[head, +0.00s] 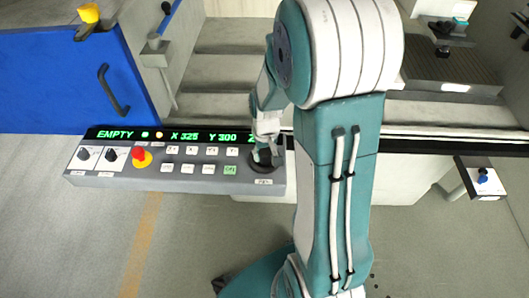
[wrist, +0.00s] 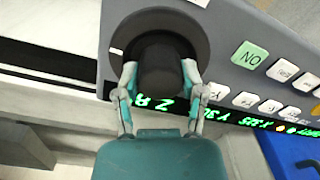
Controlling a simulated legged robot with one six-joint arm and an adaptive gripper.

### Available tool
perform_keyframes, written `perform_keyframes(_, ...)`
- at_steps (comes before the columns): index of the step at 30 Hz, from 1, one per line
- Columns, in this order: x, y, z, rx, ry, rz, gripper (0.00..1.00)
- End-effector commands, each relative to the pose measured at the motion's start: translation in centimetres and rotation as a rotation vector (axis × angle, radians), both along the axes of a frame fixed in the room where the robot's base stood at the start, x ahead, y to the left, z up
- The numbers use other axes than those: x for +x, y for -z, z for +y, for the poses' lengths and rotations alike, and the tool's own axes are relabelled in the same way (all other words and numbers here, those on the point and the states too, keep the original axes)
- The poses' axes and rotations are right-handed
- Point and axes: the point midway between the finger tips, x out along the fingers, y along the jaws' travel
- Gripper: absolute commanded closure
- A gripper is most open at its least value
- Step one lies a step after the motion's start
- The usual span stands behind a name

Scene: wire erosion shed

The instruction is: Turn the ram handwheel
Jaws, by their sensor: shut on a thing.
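The ram handwheel is a black round dial with a raised dark hub (wrist: 160,62), at the right end of the grey control panel. In the head view its dark disc (head: 264,167) is partly hidden behind my gripper (head: 265,145). In the wrist view my gripper (wrist: 160,75) has one finger on each side of the hub, shut on it. The wider dark disc (wrist: 132,30) lies around the hub, flat on the panel.
The control panel (head: 105,180) carries a red emergency button (head: 139,154), two dark knobs, several white keys and a green key (head: 230,170). A green-lettered display (head: 190,136) runs along its back edge. A blue door (head: 60,85) stands at left. Open floor lies in front.

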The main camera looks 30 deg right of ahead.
Motion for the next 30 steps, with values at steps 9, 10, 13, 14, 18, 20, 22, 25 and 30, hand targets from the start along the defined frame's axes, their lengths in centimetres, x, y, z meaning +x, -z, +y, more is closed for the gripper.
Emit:
perform_keyframes(9,-0.21,0.17,0.09,0.002,0.137,0.007,0.95)
perform_keyframes(10,-0.21,0.17,0.1,0.002,0.143,0.007,0.95)
perform_keyframes(13,-0.22,0.18,0.1,0.002,0.159,0.007,0.95)
perform_keyframes(14,-0.23,0.18,0.1,0.002,0.162,0.007,0.95)
perform_keyframes(18,-0.24,0.19,0.12,0.002,0.168,0.007,0.95)
perform_keyframes(20,-0.25,0.19,0.12,0.002,0.167,0.007,0.95)
perform_keyframes(22,-0.25,0.2,0.12,0.002,0.167,0.008,0.95)
perform_keyframes(25,-0.26,0.21,0.12,0.002,0.167,0.008,0.95)
perform_keyframes(30,-0.23,0.18,0.1,0.002,0.166,0.007,0.13)
